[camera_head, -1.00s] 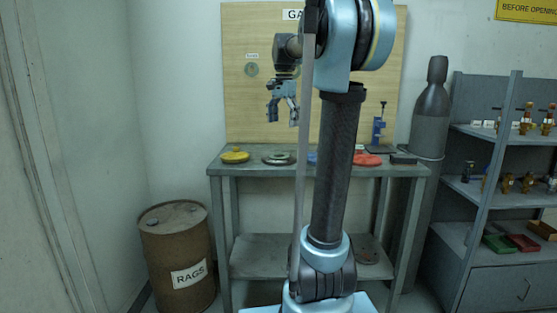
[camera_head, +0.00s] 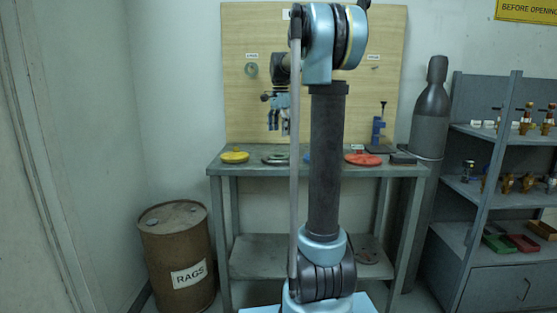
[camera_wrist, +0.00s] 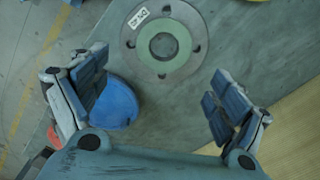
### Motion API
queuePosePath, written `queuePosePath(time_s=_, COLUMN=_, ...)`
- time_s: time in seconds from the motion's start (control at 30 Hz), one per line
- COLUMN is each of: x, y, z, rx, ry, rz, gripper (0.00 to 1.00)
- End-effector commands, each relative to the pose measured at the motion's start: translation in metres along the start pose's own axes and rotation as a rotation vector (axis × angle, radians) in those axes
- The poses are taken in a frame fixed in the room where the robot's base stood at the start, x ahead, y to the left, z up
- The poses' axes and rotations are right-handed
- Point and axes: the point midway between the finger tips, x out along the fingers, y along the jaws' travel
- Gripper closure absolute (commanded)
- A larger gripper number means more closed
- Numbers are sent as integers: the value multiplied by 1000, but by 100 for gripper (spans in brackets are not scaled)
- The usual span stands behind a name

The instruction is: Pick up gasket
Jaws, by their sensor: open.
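A round grey flange with bolt holes and a white label (camera_wrist: 133,35) lies on the bench top in the wrist view. A pale green ring, which looks like the gasket (camera_wrist: 184,46), sits around its centre hole. The flange also shows small on the bench in the head view (camera_head: 270,160). My gripper (camera_wrist: 160,72) is open and empty, its fingers spread wide. The ring lies beyond the fingertips, between their lines and toward the top of the picture. In the head view, my gripper (camera_head: 279,129) hangs above the bench, over the flange area.
A blue disc (camera_wrist: 118,104) lies partly behind the left finger. The bench (camera_head: 225,169) also bears a yellow wheel (camera_head: 235,156), a red wheel (camera_head: 363,159) and a blue stand (camera_head: 378,130). A wooden board (camera_head: 240,110) rises behind it. A rag drum (camera_head: 170,245) stands left.

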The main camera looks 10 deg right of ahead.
Motion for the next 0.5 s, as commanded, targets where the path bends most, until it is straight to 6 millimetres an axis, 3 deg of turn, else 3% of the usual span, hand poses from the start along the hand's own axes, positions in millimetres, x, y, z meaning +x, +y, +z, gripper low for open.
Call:
queuePosePath(time_s=0.2, x=30, y=0, z=0, rx=-1, ry=0, rz=0, gripper=10)
queuePosePath(time_s=0.5, x=50, y=-3, z=0, rx=-1, ry=0, rz=0, gripper=10)
